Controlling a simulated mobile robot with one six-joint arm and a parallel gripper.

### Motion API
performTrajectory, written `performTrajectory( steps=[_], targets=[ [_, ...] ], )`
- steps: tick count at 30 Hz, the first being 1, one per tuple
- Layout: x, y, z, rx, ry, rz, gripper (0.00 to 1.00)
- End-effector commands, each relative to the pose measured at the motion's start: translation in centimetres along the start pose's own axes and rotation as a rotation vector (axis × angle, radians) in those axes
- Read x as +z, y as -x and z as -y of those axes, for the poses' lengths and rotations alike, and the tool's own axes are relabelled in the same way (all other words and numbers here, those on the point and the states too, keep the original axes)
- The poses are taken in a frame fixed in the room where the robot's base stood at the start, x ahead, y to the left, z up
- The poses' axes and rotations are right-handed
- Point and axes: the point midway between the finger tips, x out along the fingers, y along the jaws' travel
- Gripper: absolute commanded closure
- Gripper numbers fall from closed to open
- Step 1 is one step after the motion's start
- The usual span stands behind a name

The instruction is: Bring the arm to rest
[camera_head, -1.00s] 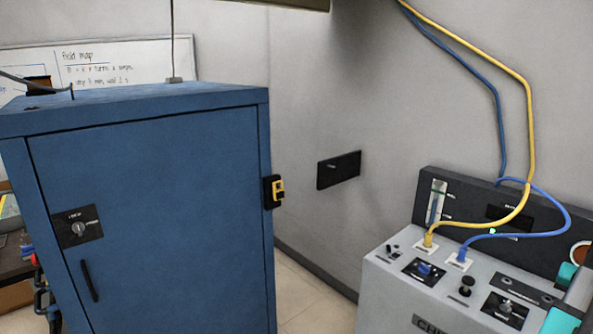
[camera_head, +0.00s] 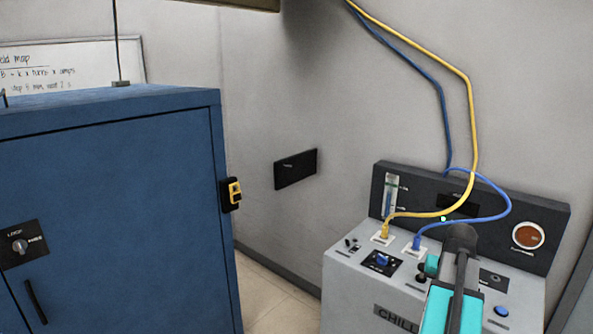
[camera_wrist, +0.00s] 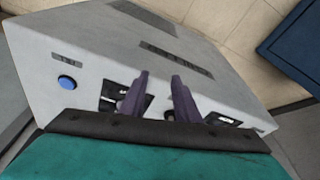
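My arm, in teal and dark grey, reaches in from the bottom right of the head view, over the grey chiller (camera_head: 350,275). The dark end near my gripper (camera_head: 460,238) is in front of the chiller's top panel and hides part of it. In the wrist view the two dark fingers of my gripper (camera_wrist: 160,76) stand apart with nothing between them. The chiller (camera_wrist: 85,45) fills much of that view behind the fingers. I cannot tell how far the fingers are from its panel.
Yellow (camera_head: 470,120) and blue (camera_head: 505,197) hoses run from the chiller up the wall. A blue knob (camera_head: 383,260) and a round gauge (camera_head: 529,235) are on it. A blue cabinet (camera_head: 110,190) stands left, with floor (camera_head: 270,290) between. A black wall plate (camera_head: 295,169) is behind.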

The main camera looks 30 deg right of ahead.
Motion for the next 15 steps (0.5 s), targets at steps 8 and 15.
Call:
performTrajectory(
  steps=[8,15],
  targets=[
    [3.8,-6.5,9.2,-0.037,0.140,0.112,0.71],
    [8.6,-11.6,16.2,-0.054,0.259,0.205,0.71]
  ],
)
